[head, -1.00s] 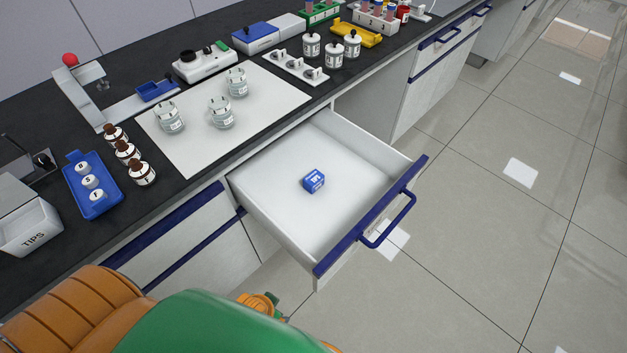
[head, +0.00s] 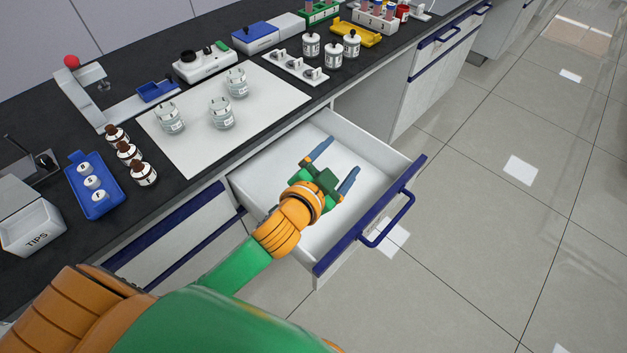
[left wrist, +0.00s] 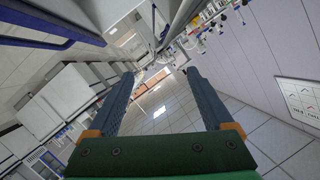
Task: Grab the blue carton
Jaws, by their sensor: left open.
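The blue carton is not visible now; in the head view my left gripper and wrist cover the part of the open drawer (head: 265,182) where it showed earlier. My left gripper (head: 336,160) is over the drawer, its two blue-grey fingers spread apart and pointing toward the upper right. Nothing shows between the fingers. In the left wrist view the same open gripper (left wrist: 160,95) looks out across the room, with no carton in sight. My right gripper is not in view.
The drawer's blue front edge and handle (head: 390,222) stick out over the tiled floor. On the dark counter above stand a white mat (head: 190,150) with glass reactors, a blue tray (head: 83,205) with small bottles, brown bottles and a tips box (head: 30,232).

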